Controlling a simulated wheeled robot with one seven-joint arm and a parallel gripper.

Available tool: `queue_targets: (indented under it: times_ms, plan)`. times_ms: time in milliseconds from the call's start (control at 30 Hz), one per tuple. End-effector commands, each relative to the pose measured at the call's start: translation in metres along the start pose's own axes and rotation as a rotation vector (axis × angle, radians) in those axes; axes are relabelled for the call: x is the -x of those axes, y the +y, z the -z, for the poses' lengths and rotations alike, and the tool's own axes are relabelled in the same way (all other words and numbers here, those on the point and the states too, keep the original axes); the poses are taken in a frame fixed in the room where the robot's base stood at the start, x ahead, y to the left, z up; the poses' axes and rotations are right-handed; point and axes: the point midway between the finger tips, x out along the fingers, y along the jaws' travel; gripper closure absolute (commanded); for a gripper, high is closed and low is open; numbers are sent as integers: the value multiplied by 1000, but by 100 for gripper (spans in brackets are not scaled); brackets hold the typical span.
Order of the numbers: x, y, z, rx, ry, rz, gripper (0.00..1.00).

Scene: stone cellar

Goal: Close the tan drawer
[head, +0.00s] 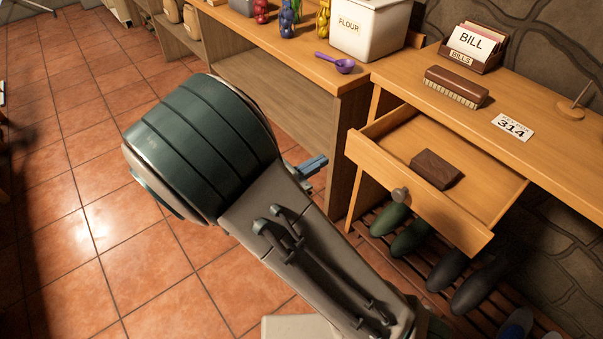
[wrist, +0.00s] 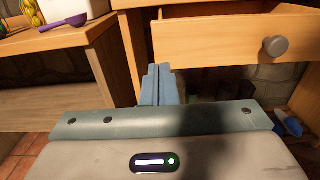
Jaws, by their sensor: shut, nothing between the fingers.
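The tan drawer (head: 410,210) is pulled out from under the wooden desk on the right in the head view, with a round grey knob (head: 400,194) on its front. A dark brown block (head: 436,169) lies inside it. In the wrist view the drawer front (wrist: 215,42) spans the upper right, with the knob (wrist: 275,46) right of centre. My gripper (head: 312,165) is to the left of the drawer in the head view, mostly hidden behind my arm. In the wrist view its shut, empty fingers (wrist: 158,84) appear just below the drawer front's left end. I cannot tell whether they touch it.
The desk top holds a brush (head: 455,86), a bill box (head: 474,47) and a 314 card (head: 513,127). Shoes (head: 410,238) sit on a slatted rack below the drawer. A counter with a flour tin (head: 366,30) and purple scoop (head: 337,63) adjoins left. Tiled floor is open at left.

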Motion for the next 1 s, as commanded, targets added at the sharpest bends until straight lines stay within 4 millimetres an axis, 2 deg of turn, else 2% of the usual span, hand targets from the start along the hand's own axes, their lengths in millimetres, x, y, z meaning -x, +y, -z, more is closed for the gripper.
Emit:
queue_targets:
  times_ms: [33, 200, 400, 1000]
  plan:
    - [-12, -1, 2, 0, -1, 5, 100]
    - [-44, -1, 2, -1, -1, 5, 100]
    - [-65, -1, 1, -1, 1, 2, 100]
    - [-72, 2, 0, -1, 1, -7, 100]
